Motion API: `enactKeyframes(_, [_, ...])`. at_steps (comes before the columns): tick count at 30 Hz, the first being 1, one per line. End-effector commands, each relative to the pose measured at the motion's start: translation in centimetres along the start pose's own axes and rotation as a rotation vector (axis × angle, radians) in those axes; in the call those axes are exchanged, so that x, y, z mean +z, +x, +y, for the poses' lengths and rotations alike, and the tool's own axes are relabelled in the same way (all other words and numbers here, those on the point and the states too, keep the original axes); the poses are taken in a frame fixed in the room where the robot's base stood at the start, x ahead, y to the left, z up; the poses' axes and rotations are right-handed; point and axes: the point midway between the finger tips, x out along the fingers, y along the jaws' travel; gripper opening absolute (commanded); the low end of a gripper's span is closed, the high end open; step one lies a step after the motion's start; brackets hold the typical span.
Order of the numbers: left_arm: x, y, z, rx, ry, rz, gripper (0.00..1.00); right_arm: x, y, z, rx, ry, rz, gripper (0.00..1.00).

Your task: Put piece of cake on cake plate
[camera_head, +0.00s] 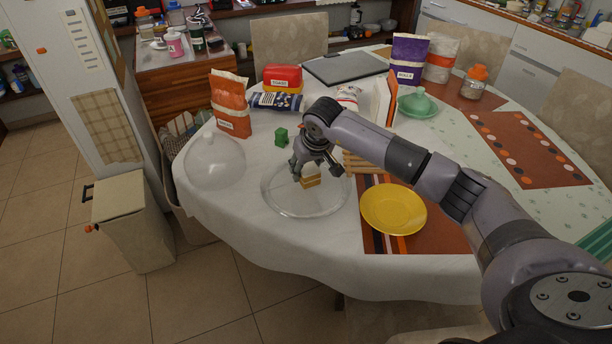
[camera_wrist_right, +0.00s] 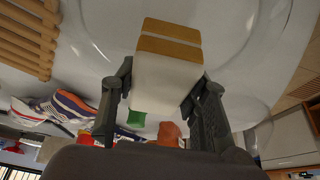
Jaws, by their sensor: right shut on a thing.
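My right gripper (camera_head: 310,172) is shut on a piece of cake (camera_head: 311,182), a small block with brown and pale layers. The right wrist view shows the cake (camera_wrist_right: 168,62) between the two dark fingers (camera_wrist_right: 165,80), with its brown layers at the far end. The gripper is over the clear glass cake plate (camera_head: 285,211), inside its rim. I cannot tell whether the cake touches the plate. My left gripper is out of view.
A clear glass dome (camera_head: 214,162) stands left of the plate. A yellow plate (camera_head: 393,209) is close on the right, and a wooden slatted rack (camera_wrist_right: 28,38) is partly hidden behind my arm. A small green object (camera_head: 282,137) and an orange bag (camera_head: 230,104) stand behind.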

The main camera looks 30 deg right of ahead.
Motion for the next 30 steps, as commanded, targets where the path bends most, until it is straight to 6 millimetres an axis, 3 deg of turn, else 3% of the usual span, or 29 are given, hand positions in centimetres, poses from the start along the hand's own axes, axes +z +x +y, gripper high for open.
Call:
enactKeyframes(6, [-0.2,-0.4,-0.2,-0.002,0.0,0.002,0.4,1.3,2.9,-0.1,-0.002,0.001,-0.004,0.12])
enactKeyframes(18, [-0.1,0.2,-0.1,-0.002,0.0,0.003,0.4,1.5,3.6,0.0,-0.001,0.0,0.0,0.12])
enactKeyframes(19, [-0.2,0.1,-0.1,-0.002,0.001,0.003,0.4,1.5,3.5,0.0,-0.001,0.0,-0.001,0.42])
enactKeyframes(27, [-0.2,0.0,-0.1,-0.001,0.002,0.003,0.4,1.5,3.4,0.0,0.0,0.0,-0.002,0.6])
enactKeyframes(30, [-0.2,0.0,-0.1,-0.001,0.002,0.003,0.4,1.5,3.4,0.0,0.0,0.0,-0.002,0.61])
